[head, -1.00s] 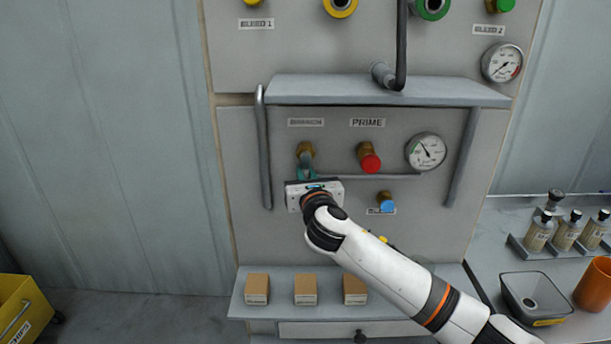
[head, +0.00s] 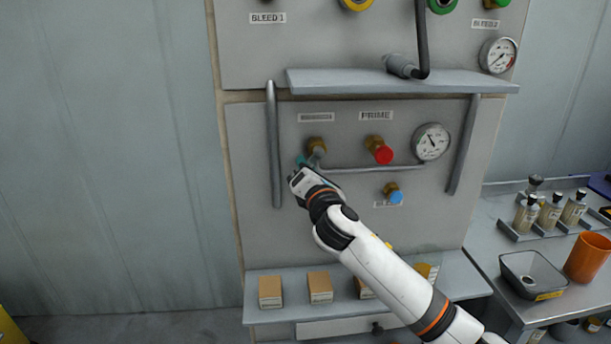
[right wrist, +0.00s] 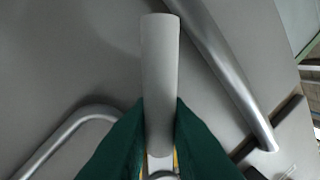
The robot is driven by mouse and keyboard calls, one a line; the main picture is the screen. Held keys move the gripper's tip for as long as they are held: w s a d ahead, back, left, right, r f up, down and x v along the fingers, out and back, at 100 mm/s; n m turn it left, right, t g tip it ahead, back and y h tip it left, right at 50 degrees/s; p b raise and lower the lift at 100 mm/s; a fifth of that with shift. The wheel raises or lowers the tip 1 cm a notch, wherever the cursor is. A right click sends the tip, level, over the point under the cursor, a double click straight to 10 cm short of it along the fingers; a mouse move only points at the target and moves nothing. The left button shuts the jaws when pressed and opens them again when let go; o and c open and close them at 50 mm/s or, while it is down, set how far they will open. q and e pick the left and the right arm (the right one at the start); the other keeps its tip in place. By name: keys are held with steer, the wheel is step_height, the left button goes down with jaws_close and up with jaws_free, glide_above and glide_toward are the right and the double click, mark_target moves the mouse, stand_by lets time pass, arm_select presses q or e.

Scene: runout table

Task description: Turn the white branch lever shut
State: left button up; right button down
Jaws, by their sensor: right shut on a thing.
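The branch valve (head: 317,144) is a brass fitting on the grey panel, under a small label too blurred to read. Its lever is mostly hidden by my right gripper (head: 303,163) in the head view, down and left of the fitting. In the right wrist view the white lever (right wrist: 160,60) stands upright in the picture, between the green fingers of my right gripper (right wrist: 160,125), which are shut on it. My left gripper is not in view.
Right of the branch valve are a red PRIME knob (head: 383,154), a gauge (head: 431,142) and a blue knob (head: 396,198). A vertical grey bar (head: 274,145) stands close left of my gripper. A shelf (head: 400,81) juts out above; small boxes (head: 320,288) sit below.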

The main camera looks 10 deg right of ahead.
steer(key=shift+a+m, duration=0.2)
steer(key=shift+m, duration=0.4)
steer(key=shift+a+m+h+b, duration=0.15)
steer(key=shift+m+h+b, duration=0.15)
steer(key=shift+m+b, duration=0.2)
steer(key=m, duration=0.1)
steer(key=r+m+b, duration=0.1)
steer(key=m, duration=0.1)
steer(key=m+h, duration=0.1)
steer(key=shift+a+r+t+b, duration=0.15)
steer(key=shift+a+t+b, duration=0.15)
steer(key=shift+t, duration=0.1)
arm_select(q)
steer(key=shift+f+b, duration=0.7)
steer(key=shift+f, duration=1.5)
arm_select(e)
steer(key=shift+a+r+m+h, duration=0.1)
steer(key=shift+r+m+h, duration=0.15)
steer(key=shift+m, duration=0.65)
steer(key=shift+d+r+m+h, duration=0.1)
steer(key=shift+r+m+h, duration=0.15)
steer(key=shift+m, duration=0.65)
steer(key=shift+a+r+m+h, duration=0.1)
steer(key=shift+r+m+h, duration=0.15)
steer(key=shift+m, duration=0.65)
steer(key=shift+r, duration=0.1)
steer(key=c, duration=1.4)
jaws_free()
steer(key=shift+c, duration=0.2)
